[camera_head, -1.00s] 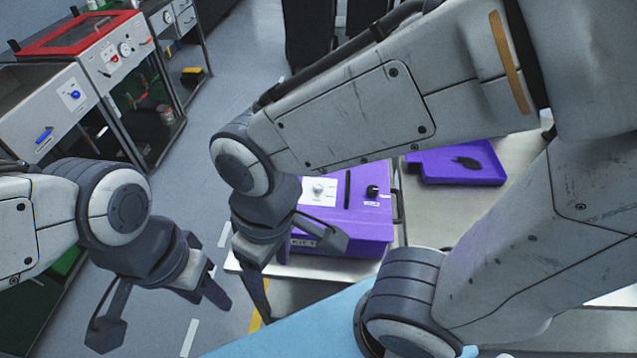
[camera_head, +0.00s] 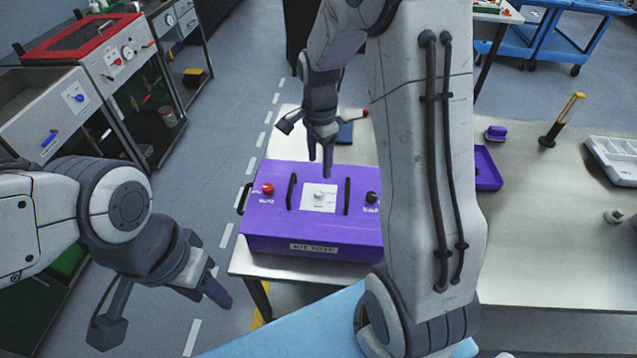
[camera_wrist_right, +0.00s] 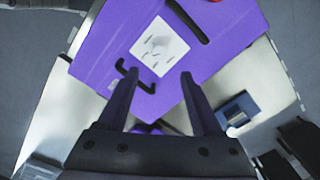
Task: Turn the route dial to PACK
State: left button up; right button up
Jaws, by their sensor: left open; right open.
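A purple box (camera_head: 262,222) with a label on its front stands on the metal table. On its top is a white plate (camera_head: 309,205) with a small pale dial (camera_head: 319,193) in the middle. The dial's setting is too small to read. My right gripper (camera_head: 320,165) is open and empty above the box's far edge, behind the dial. In the right wrist view my right fingers (camera_wrist_right: 157,85) are apart, with the white plate (camera_wrist_right: 170,58) beyond their tips. My left gripper (camera_head: 165,312) is open and empty at lower left, off the table.
The box top also carries a red knob (camera_head: 267,188), a black knob (camera_head: 372,198) and two black upright handles (camera_head: 291,192). A purple tray (camera_head: 487,170) and a dark stand with a yellow top (camera_head: 562,120) are to the right. A blue item (camera_head: 345,133) lies behind the box.

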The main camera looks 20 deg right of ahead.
aim_at(319, 191)
notch_tip(319, 191, down, 10)
jog(key=shift+r+p, duration=0.1)
jog(key=shift+p, duration=0.85)
grip_shut()
